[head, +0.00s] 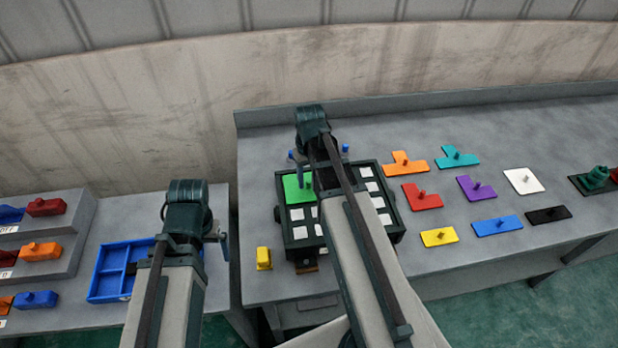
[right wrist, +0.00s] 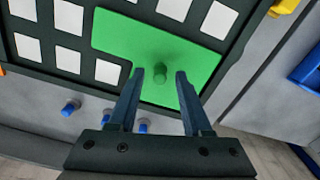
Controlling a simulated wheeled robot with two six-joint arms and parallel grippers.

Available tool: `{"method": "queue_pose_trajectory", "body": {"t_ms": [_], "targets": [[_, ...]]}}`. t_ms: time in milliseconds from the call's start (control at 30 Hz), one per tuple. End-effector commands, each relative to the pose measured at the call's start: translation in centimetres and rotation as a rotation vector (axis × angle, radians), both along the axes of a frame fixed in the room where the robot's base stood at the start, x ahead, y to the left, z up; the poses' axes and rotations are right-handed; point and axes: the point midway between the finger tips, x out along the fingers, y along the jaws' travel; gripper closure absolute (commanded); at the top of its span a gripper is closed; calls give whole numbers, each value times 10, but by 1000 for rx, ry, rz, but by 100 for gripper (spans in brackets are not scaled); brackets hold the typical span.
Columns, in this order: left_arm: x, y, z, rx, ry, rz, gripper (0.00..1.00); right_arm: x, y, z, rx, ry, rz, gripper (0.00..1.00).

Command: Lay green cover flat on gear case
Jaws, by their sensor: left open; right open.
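The green cover (head: 297,189) lies at the far left corner of the dark gear case (head: 288,238), partly hidden by my right arm in the head view. In the right wrist view the green cover (right wrist: 150,42) looks flat inside the case frame, with a short green knob (right wrist: 160,72). My right gripper (right wrist: 160,75) is open, its two fingers on either side of the knob with gaps, apart from it. My left gripper (head: 222,240) is over the left table near the blue tray; its fingers are mostly hidden.
Several coloured plates with knobs, such as the red one (head: 422,197), lie right of the case. A yellow block (head: 264,258) stands at its left. A blue divided tray (head: 110,271) and stepped shelves (head: 45,240) with coloured parts are on the left table. A gap separates the tables.

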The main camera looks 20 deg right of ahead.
Motion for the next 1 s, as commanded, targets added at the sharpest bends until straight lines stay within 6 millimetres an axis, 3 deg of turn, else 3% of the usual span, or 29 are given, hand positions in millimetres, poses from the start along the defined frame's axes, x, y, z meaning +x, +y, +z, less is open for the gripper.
{"method": "queue_pose_trajectory", "body": {"t_ms": [367,1000], "targets": [[0,0,22,0,0,0,0,0,0,22,0,0,0,51],[0,0,115,-1,0,3,0,0,0,115,0,0,0,51]]}}
